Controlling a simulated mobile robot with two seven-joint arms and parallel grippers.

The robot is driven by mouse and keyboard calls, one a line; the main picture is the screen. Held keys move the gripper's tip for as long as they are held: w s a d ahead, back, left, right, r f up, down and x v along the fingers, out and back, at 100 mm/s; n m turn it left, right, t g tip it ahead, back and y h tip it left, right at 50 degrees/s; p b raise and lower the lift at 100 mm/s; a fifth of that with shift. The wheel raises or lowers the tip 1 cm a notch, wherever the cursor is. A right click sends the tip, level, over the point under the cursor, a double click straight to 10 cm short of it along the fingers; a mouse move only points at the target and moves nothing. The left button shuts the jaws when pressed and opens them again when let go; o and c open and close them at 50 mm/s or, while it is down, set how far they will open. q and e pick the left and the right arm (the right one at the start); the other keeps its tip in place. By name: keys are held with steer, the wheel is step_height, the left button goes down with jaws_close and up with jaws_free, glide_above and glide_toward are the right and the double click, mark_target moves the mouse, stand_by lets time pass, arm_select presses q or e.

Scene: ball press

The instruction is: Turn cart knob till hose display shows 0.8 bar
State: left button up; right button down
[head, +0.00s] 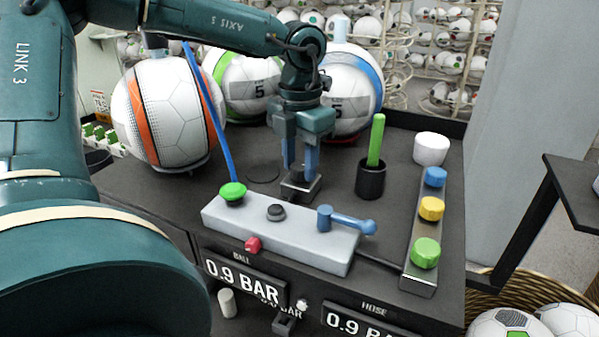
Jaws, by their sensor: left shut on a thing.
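My left gripper (300,180) points down behind the grey valve block, its blue fingers shut on a small dark metal piece (300,188) at the cart top. The grey block (292,242) carries a green knob (232,191), a black knob (276,212), a blue lever (347,221) and a red knob (252,244) on its front. I cannot tell which knob is the cart knob. The hose display (368,322) reads 0.9 BAR, cut by the bottom edge. The ball display (243,281) also reads 0.9 BAR. My right gripper is not in view.
Large balls (168,112) stand at the back of the dark cart top (405,150). A black cup (370,181) holds a green stick. A metal strip (417,276) with blue, yellow and green knobs lies at the right. A thin blue rod rises near the green knob.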

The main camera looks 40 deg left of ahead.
mark_target(300, 166)
arm_select(q)
steer(key=shift+n+b, duration=0.75)
steer(key=shift+n, duration=0.25)
steer(key=o, duration=1)
steer(key=shift+r, duration=0.1)
step_height(300, 166, up, 13)
steer(key=shift+p, duration=0.3)
